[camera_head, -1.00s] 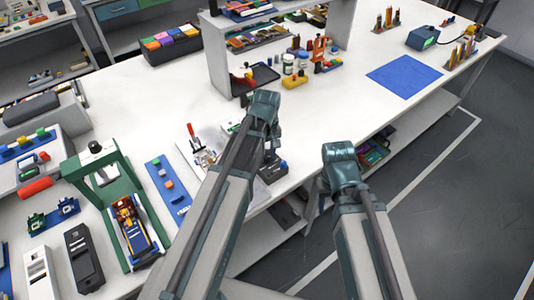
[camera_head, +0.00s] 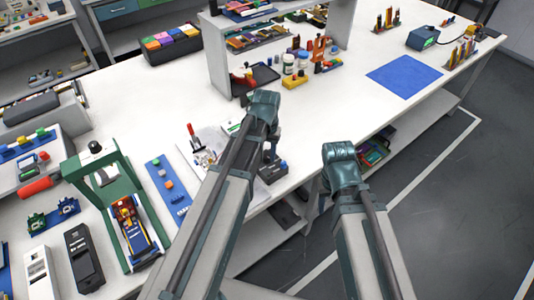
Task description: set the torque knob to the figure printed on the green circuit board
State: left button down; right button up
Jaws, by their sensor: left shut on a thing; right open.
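My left gripper (camera_head: 271,150) points down at the front edge of the white table, mostly hidden behind its own wrist. It is shut just above a small dark device (camera_head: 273,171). What it grips looks like the torque knob on that device, but the knob itself is hidden. My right gripper (camera_head: 338,178) is open and empty, beyond the table's front edge over the floor; its fingers are largely hidden by the wrist. A small green and white piece (camera_head: 232,127) lies left of my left wrist; I cannot tell whether it is the circuit board, and no figure is readable.
A green press frame (camera_head: 115,175) and a blue strip with small blocks (camera_head: 168,185) stand on the left. A white sheet with a red-tipped tool (camera_head: 191,130) is close to my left arm. A shelf unit (camera_head: 217,60) stands behind. The blue mat (camera_head: 404,76) is bare.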

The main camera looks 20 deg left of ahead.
aim_at(267, 156)
pick_arm(q)
jog(key=shift+m, duration=0.9)
jog(key=c, duration=0.5)
grip_release()
notch_tip(267, 156, up, 14)
jog(key=p, duration=1.4)
jog(key=shift+f, duration=0.1)
